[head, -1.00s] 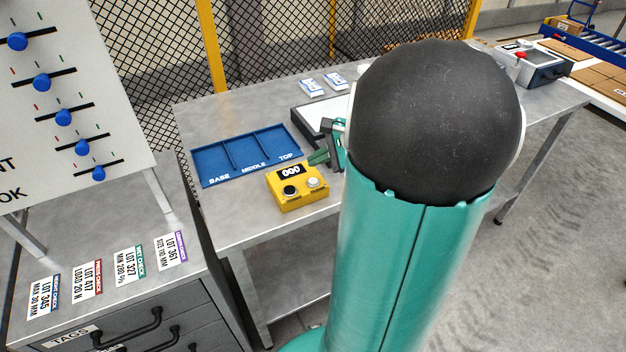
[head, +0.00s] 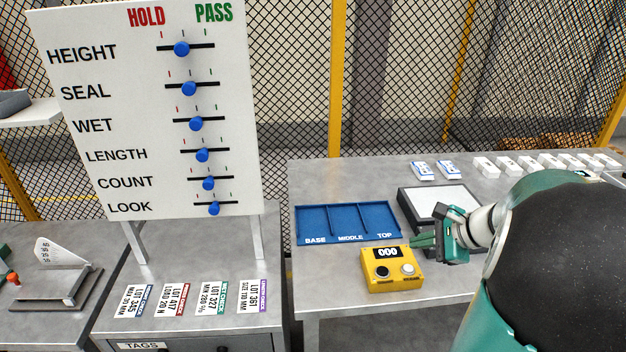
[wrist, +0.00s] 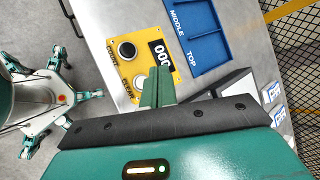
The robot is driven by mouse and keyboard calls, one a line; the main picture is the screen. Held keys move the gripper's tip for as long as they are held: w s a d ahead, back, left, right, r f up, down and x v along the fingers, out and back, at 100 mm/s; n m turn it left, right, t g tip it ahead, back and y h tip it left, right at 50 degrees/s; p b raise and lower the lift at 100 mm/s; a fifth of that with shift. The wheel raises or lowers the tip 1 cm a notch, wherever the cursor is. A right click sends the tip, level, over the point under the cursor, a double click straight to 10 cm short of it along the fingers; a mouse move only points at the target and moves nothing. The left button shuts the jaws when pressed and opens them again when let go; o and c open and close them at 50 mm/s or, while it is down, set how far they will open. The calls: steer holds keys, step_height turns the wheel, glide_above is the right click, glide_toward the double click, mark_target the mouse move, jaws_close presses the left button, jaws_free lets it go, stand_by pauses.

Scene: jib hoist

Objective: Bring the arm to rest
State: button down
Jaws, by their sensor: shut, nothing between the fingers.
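My gripper (head: 421,242) is at the right in the head view, above the right-hand table, with its fingers together and nothing between them. Its fingertips lie just above and behind the yellow counter box (head: 392,272), which reads 000 and has a black and a white button. In the wrist view the green fingers (wrist: 157,88) are side by side and overlap the edge of the counter box (wrist: 140,55). I cannot tell whether they touch it. My arm fills the lower right of the head view.
A blue tray (head: 347,238) marked BASE, MIDDLE, TOP lies left of my gripper. A dark-framed white plate (head: 440,203) is behind it. Several small white items (head: 520,164) line the back. A slider board (head: 150,110) stands left, above several lot tags (head: 190,299).

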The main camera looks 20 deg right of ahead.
steer(key=shift+a, duration=0.1)
steer(key=s+a+r+n+g+h, duration=0.1)
steer(key=s+a+r+n, duration=0.1)
steer(key=a+n, duration=0.5)
steer(key=s+a+r+n+g+h, duration=0.1)
steer(key=s+a+r+n, duration=0.1)
steer(key=s+a+n, duration=0.2)
steer(key=s+a+r+n+h, duration=0.1)
steer(key=s+a+r+n, duration=0.1)
steer(key=a+n, duration=0.9)
steer(key=s+a, duration=0.1)
steer(key=a, duration=0.4)
steer(key=shift+s+a+r+g+h, duration=0.2)
steer(key=shift+s+r+g+h, duration=0.1)
steer(key=shift+g+h, duration=0.1)
